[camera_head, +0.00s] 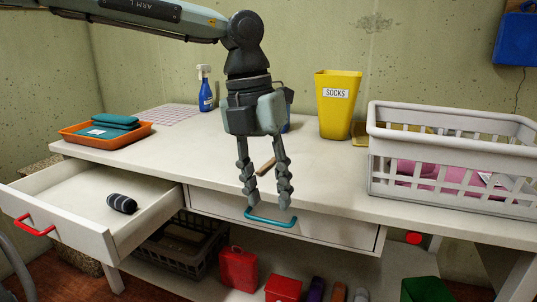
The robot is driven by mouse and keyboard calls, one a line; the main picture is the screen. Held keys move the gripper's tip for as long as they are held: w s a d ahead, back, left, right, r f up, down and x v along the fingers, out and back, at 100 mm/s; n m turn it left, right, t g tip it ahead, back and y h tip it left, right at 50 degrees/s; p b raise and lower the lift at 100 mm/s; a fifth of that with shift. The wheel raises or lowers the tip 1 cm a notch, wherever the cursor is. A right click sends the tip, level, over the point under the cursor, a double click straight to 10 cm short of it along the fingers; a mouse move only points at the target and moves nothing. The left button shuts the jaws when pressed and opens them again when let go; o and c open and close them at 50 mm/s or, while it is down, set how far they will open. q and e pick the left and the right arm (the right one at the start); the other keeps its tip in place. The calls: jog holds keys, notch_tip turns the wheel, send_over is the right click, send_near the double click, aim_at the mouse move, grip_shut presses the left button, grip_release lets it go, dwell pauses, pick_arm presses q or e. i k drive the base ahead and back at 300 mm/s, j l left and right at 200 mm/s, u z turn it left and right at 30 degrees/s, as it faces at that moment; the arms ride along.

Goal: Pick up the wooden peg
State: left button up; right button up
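The wooden peg (266,167) is a small brown piece lying on the white worktop (320,178), seen through the gap between my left gripper's fingers. My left gripper (267,205) points down with its two fingers spread apart and nothing held between them. Its fingertips overlap the worktop's front edge and the drawer front in the picture. The peg looks to lie behind the fingertips, but the exact depth is hard to tell. My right gripper is not in view.
A yellow SOCKS bin (337,110) and a white basket (445,185) stand right. An orange tray (75,133) and a blue spray bottle (206,95) stand left. An open drawer (65,195) holds a dark rolled item (122,203). A closed drawer has a teal handle (270,218).

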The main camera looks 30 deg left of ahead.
aim_at(267, 166)
jog(key=i+j, duration=0.7)
jog(key=i, duration=0.05)
